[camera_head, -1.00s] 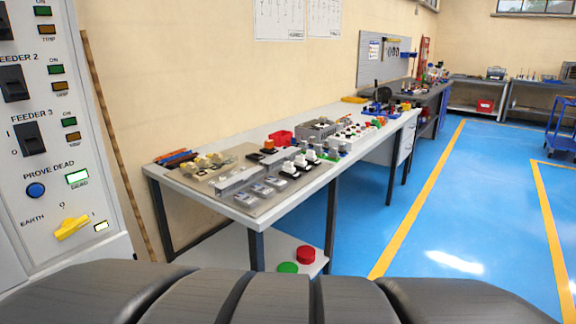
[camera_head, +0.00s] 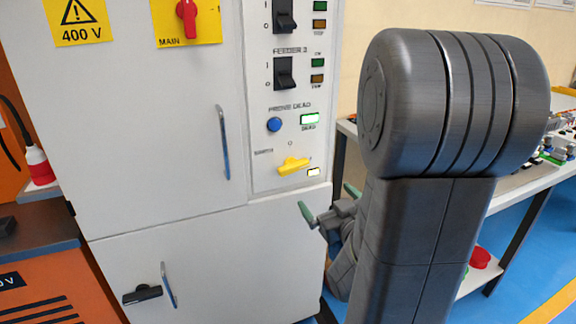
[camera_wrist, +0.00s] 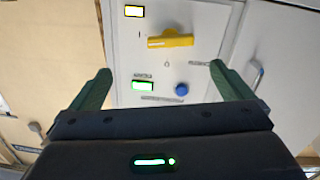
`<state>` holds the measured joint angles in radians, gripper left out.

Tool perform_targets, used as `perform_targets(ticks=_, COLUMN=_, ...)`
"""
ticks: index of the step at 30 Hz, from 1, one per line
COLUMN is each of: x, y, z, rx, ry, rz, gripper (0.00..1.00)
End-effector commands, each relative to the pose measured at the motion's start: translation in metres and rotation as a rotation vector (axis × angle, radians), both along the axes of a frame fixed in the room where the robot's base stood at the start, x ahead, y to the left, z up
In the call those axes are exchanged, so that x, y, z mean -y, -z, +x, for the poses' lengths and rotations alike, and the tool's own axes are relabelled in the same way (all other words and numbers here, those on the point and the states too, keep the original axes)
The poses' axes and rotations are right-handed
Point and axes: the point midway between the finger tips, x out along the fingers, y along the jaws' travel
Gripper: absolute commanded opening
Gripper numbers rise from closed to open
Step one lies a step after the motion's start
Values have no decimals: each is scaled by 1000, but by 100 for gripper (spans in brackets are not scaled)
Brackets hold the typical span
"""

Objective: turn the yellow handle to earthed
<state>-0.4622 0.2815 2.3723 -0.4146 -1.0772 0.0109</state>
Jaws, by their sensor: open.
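The yellow handle (camera_head: 293,165) is on the white cabinet's control panel, below the blue prove-dead button (camera_head: 274,125). It lies about level across its pivot, right of and below the small EARTH label. My gripper (camera_head: 328,201) is open and empty, below and right of the handle, apart from it. In the wrist view the panel appears upside down. The handle (camera_wrist: 171,42) is whole in view there, ahead of the gap between my green fingertips (camera_wrist: 160,70). A small pale-yellow lamp (camera_head: 313,171) beside the handle is lit. The green DEAD lamp (camera_head: 310,119) is lit.
A red main switch (camera_head: 187,14) and black feeder switches (camera_head: 284,74) sit higher on the cabinet. Vertical door handles (camera_head: 223,140) stick out to the left. A workbench (camera_head: 520,190) stands right, partly hidden by my arm. An orange unit (camera_head: 45,275) stands left.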

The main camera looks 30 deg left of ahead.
Motion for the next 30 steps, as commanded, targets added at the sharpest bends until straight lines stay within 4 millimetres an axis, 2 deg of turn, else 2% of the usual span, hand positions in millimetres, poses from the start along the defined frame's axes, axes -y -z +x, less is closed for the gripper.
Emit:
perform_targets(ticks=4, x=-13, y=-4, z=-3, rx=27, ry=-40, rz=29, gripper=100)
perform_targets(ticks=8, x=-22, y=-5, z=4, rx=29, ry=-43, rz=30, gripper=100)
perform_targets(ticks=21, x=-89, y=-5, z=61, rx=28, ry=-41, rz=30, gripper=100)
perform_targets(ticks=30, x=-114, y=-4, z=83, rx=28, ry=-39, rz=30, gripper=100)
